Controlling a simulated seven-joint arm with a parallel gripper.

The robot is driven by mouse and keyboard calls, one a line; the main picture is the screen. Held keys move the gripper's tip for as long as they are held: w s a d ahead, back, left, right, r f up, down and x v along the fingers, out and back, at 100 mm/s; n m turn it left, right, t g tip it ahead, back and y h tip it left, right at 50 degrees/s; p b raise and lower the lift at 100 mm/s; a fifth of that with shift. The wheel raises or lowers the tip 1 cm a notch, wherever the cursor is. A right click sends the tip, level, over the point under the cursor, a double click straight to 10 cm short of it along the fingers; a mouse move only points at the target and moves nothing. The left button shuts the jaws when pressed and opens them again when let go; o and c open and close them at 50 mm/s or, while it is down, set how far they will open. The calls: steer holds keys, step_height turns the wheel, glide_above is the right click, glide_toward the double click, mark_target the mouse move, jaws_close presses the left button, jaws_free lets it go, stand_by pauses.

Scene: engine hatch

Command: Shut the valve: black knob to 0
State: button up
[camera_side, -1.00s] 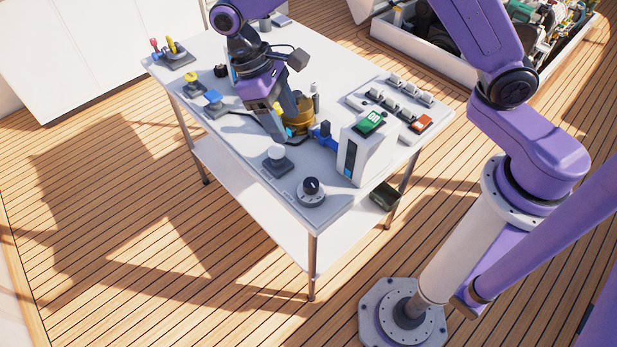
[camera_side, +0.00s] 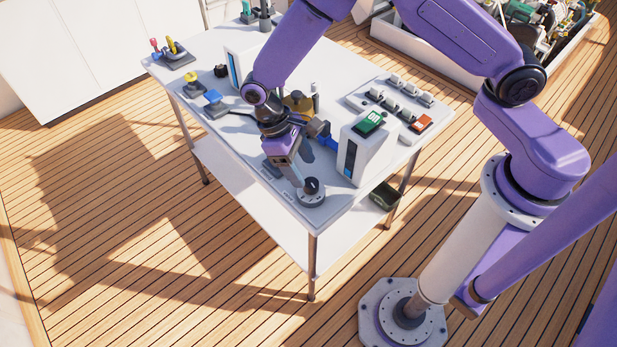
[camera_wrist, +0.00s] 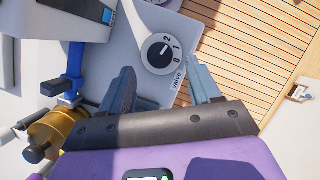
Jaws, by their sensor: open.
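The black knob (camera_side: 311,186) sits on a round pale dial at the near corner of the white table. In the wrist view the knob (camera_wrist: 158,54) has 2, 1 and 0 printed along one side and "valve" lettered beside it. Its white mark appears to point towards the 2. My gripper (camera_side: 302,180) is low over the table, close to the knob on its left side. In the wrist view my gripper (camera_wrist: 159,70) is open, with its fingers spread and the knob just beyond the gap between the tips. I cannot see contact.
A white box with a green ON switch (camera_side: 370,123) stands right of the knob. Behind my gripper are a blue-handled valve (camera_side: 321,131) and a brass fitting (camera_side: 298,102). A switch panel (camera_side: 402,105) lies at the right. The table edge is close beside the knob.

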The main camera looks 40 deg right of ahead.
mark_target(310, 182)
steer(key=shift+x, duration=2.45)
steer(key=c, duration=1)
